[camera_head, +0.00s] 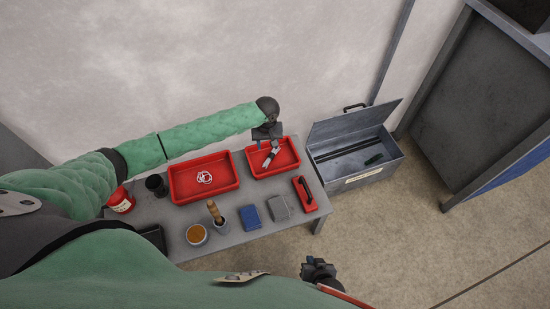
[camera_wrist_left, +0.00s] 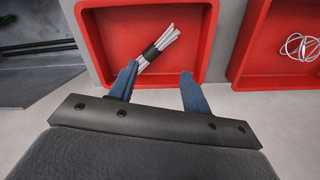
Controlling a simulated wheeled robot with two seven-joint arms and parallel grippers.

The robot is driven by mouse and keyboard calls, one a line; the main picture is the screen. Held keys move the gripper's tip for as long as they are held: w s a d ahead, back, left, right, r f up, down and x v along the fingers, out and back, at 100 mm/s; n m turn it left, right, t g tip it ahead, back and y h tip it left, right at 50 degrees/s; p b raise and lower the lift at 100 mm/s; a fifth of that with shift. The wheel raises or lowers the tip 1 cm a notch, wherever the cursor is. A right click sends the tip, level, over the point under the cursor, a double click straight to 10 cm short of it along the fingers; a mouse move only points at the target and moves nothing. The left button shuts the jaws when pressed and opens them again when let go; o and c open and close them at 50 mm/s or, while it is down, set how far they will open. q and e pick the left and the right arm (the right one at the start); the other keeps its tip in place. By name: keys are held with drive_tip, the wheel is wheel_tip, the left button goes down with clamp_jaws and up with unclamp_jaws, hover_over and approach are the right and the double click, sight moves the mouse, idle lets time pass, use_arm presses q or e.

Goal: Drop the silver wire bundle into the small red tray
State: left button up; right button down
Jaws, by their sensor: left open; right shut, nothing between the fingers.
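The silver wire bundle (camera_head: 272,153), pale rods with a dark band, lies slantwise within the small red tray (camera_head: 291,166) at the table's back right. In the left wrist view the bundle (camera_wrist_left: 166,40) shows inside the tray (camera_wrist_left: 101,50), its lower end close to one finger. I cannot tell whether that end touches the finger. My left gripper (camera_head: 266,138) is at the tray's back edge; its two blue fingers (camera_wrist_left: 158,80) are spread apart with nothing between them. My right gripper (camera_head: 318,270) is shut and empty, in front of the table and low in the view.
A larger red tray (camera_head: 177,192) holding a white coil (camera_head: 204,178) stands to the left. A red case (camera_head: 310,206), grey box (camera_head: 279,208), blue box (camera_head: 250,217) and tin (camera_head: 197,236) line the front. An open metal chest (camera_head: 378,176) stands right of the table.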

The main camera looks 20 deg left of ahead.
use_arm(q)
wheel_tip(320, 180, up, 8)
drive_tip(key=shift+p, duration=0.35)
drive_tip(key=shift+f, duration=0.1)
idle(0.3)
